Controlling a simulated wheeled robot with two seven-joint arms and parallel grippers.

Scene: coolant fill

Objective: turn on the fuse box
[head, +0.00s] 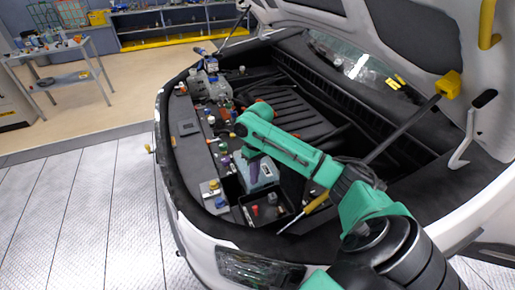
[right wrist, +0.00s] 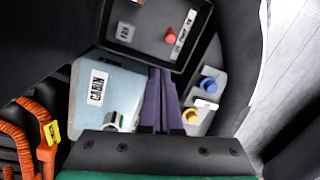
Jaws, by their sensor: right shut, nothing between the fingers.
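A black open-topped box (head: 247,214), which looks like the fuse box, sits at the front of the engine bay. A red part and a blue-grey part show inside it. In the right wrist view the black box (right wrist: 150,52) is at the top, with a red knob (right wrist: 170,37), a grey block marked FAN (right wrist: 125,32) and a white label. My right gripper (head: 254,172) is shut and empty, pointing down beside the pale blue box (head: 266,182). Its purple fingers (right wrist: 160,92) reach close to the black box's edge; contact cannot be told. My left gripper is out of view.
The pale blue box marked CABIN (right wrist: 105,95) is close beside the fingers. A grey bracket with blue and yellow caps (right wrist: 208,84) is on their other side. A yellow-handled tool (head: 316,203) lies right of the black box. The raised hood (head: 420,40) hangs above.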

